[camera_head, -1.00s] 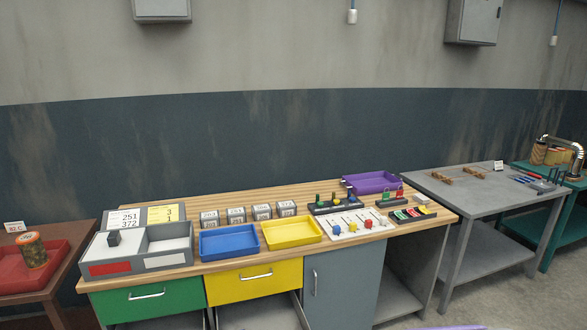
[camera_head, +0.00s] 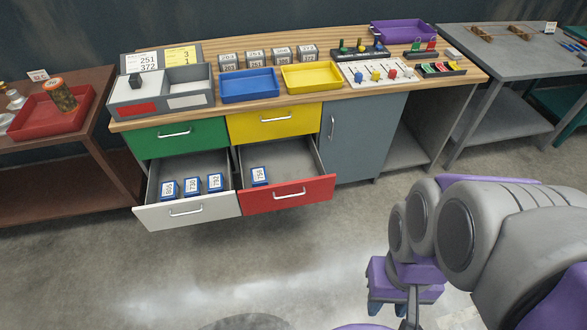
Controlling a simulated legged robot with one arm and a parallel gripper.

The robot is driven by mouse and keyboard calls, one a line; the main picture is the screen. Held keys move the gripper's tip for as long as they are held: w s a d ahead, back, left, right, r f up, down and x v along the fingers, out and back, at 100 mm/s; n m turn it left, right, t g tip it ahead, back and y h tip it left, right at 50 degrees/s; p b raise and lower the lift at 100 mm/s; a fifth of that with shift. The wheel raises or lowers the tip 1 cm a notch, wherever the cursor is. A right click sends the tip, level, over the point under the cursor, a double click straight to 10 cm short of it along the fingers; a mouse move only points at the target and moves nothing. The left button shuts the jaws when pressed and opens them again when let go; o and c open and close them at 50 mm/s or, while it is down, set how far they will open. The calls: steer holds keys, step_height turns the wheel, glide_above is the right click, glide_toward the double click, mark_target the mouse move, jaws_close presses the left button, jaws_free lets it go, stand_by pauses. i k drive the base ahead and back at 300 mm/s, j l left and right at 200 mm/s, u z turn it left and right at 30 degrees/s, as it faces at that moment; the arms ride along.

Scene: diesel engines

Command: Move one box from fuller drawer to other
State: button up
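The white-fronted drawer (camera_head: 185,211) is pulled open at the lower left of the workbench. It holds three blue boxes with white number labels: a left one (camera_head: 168,188), a middle one (camera_head: 192,186) and a right one (camera_head: 215,183). The red-fronted drawer (camera_head: 290,195) beside it is also open and holds one similar blue box (camera_head: 259,176) near its left side. My gripper (camera_head: 388,308) is low at the right, in front of the bench and away from both drawers. Its fingers point down and are partly cut off by the frame's bottom edge; their opening is unclear.
Closed green (camera_head: 176,136) and yellow (camera_head: 275,120) drawers sit just above the open ones. A grey cabinet door (camera_head: 358,137) is right of the red drawer. Blue and yellow trays and other parts cover the benchtop. The floor before the drawers is clear.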

mark_target(215, 182)
steer(key=u, duration=1.4)
